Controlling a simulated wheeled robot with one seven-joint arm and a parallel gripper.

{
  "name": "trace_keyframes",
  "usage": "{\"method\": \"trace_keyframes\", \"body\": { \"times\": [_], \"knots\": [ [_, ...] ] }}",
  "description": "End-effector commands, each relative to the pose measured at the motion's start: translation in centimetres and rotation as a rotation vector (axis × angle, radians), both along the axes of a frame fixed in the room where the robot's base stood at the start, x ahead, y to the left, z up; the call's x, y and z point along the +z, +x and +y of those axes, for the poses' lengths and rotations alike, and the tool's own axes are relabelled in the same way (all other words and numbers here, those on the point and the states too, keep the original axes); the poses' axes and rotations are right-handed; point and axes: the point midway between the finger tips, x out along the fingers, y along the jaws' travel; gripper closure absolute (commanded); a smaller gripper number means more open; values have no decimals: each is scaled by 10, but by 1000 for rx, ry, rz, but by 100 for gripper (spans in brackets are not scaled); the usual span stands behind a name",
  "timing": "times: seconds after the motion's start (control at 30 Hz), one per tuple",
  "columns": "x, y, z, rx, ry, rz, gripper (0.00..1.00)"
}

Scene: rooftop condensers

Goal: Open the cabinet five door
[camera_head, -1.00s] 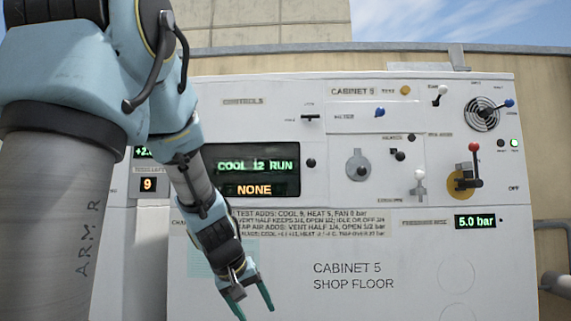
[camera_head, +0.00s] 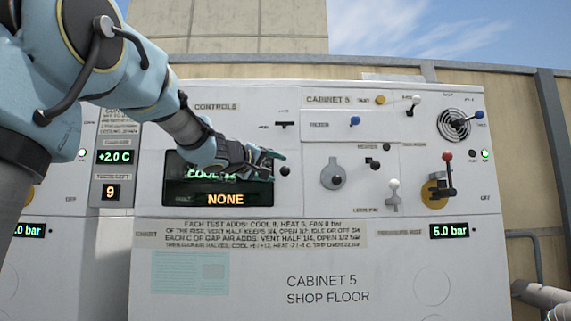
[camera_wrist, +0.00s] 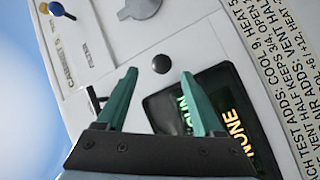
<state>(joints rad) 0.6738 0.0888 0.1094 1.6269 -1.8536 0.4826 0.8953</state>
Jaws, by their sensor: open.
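Cabinet five (camera_head: 390,270) is a white cabinet facing me, marked "CABINET 5 SHOP FLOOR". Its upper left panel, headed "CONTROLS" (camera_head: 217,107), carries a dark display (camera_head: 178,195) and a round black knob (camera_head: 285,171) just right of it. My gripper (camera_head: 274,165) is in front of the display's right edge, close to the knob. In the wrist view my gripper (camera_wrist: 160,76) is open and empty, with the black knob (camera_wrist: 160,64) seen between and just beyond its fingertips. I see no contact. My arm hides part of the display. The panel looks closed.
Right of the knob are a grey round dial (camera_head: 333,173), a white-knobbed lever (camera_head: 393,190) and a red-tipped lever (camera_head: 447,175) on a yellow disc. A blue knob (camera_head: 355,121) is above. Another cabinet (camera_head: 90,260) adjoins left. A pipe (camera_head: 545,293) is at lower right.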

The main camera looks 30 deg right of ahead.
Motion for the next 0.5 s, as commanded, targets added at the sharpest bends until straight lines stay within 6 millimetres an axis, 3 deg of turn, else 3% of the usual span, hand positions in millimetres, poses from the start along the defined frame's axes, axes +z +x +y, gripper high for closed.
{"method": "trace_keyframes", "body": {
  "times": [0.2,0.5],
  "knots": [
    [2,20,-33,-1,2,2,31],
    [0,31,-51,1,1,2,31]
  ]
}}
